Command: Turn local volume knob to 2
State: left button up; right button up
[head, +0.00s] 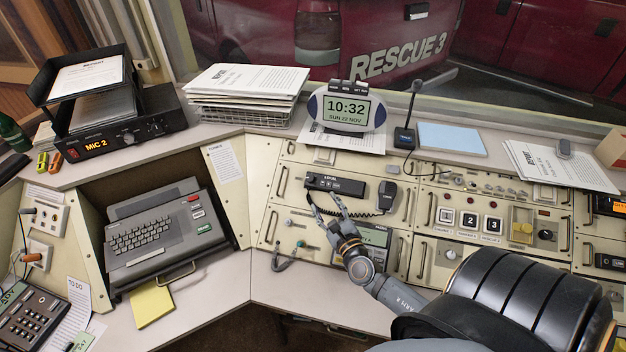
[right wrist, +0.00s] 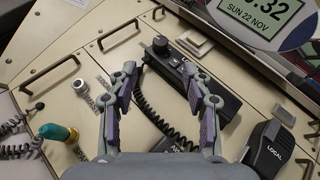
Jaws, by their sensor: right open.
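The black LOCAL radio unit (head: 335,184) is mounted on the cream console panel below the clock. Its round black volume knob (right wrist: 160,45) is at the unit's left end; in the head view the knob (head: 312,179) is small. Its setting cannot be read. My right gripper (head: 326,205) is open and empty, its fingers pointing up toward the knob from below. In the right wrist view the fingertips (right wrist: 138,66) appear just short of the knob, apart from it. My left gripper is not in view.
A LOCAL handset (head: 387,195) with a coiled cord hangs right of the unit. A clock (head: 347,109) stands above. Metal handles, a teal-capped plug (right wrist: 58,132) and a silver knob (right wrist: 80,85) sit on the panel to the left. Numbered buttons (head: 470,221) are further right.

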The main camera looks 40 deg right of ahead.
send_near(311, 180)
jog(key=a+x, duration=0.1)
jog(key=x, duration=0.4)
jog(key=d+x, duration=0.1)
jog(key=x, duration=0.1)
jog(key=shift+w+p, duration=0.2)
jog(key=shift+p, duration=0.15)
jog(key=shift+w+d, duration=0.1)
jog(key=shift+w, duration=0.35)
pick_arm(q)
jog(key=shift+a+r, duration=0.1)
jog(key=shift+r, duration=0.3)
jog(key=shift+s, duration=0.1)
pick_arm(e)
jog(key=shift+c, duration=0.2)
grip_shut()
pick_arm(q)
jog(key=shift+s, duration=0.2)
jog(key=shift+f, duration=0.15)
pick_arm(e)
jog(key=shift+m+h, duration=0.3)
jog(key=shift+m, duration=0.1)
